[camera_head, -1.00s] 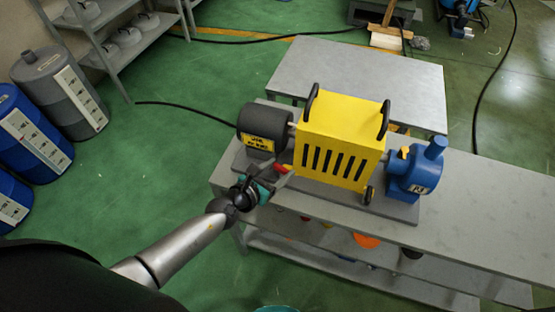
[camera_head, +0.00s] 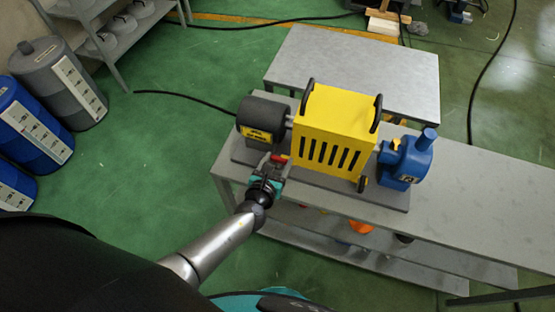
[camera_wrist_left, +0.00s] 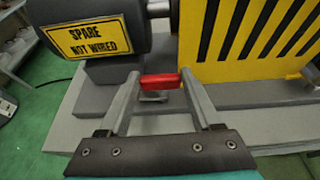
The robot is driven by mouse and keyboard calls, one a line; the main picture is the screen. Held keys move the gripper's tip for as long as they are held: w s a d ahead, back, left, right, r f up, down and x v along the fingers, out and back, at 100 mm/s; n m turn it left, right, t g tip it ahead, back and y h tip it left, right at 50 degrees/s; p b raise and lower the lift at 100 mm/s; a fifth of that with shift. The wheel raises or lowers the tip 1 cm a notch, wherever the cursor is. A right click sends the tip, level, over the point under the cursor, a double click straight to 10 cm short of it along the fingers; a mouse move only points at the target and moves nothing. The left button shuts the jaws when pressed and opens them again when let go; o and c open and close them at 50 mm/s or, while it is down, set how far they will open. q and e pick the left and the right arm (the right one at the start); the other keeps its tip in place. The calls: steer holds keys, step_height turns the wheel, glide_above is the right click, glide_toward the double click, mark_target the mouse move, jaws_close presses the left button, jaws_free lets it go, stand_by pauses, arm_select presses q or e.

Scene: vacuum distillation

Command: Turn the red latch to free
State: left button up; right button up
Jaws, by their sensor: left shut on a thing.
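The red latch (camera_wrist_left: 161,81) sits low between the dark motor and the yellow slotted guard in the left wrist view. My left gripper (camera_wrist_left: 160,88) has its two fingers at either end of the latch and is shut on it. In the head view the left gripper (camera_head: 272,163) reaches the front of the bench, at the lower left corner of the yellow guard (camera_head: 337,135). The latch (camera_head: 281,158) shows there only as a small red patch, partly hidden by the fingers. My right gripper is not in view.
A dark motor (camera_head: 263,118) labelled "SPARE NOT WIRED" stands left of the guard, and a blue pump (camera_head: 406,162) stands right. All sit on a grey plate on the bench (camera_head: 470,190). A bare grey table (camera_head: 355,70) is behind. Drums (camera_head: 58,82) stand at far left.

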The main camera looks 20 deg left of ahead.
arm_select(q)
steer(key=o, duration=1.1)
steer(key=p+v, duration=0.2)
steer(key=v, duration=1.3)
steer(key=shift+p, duration=0.35)
steer(key=shift+s, duration=0.1)
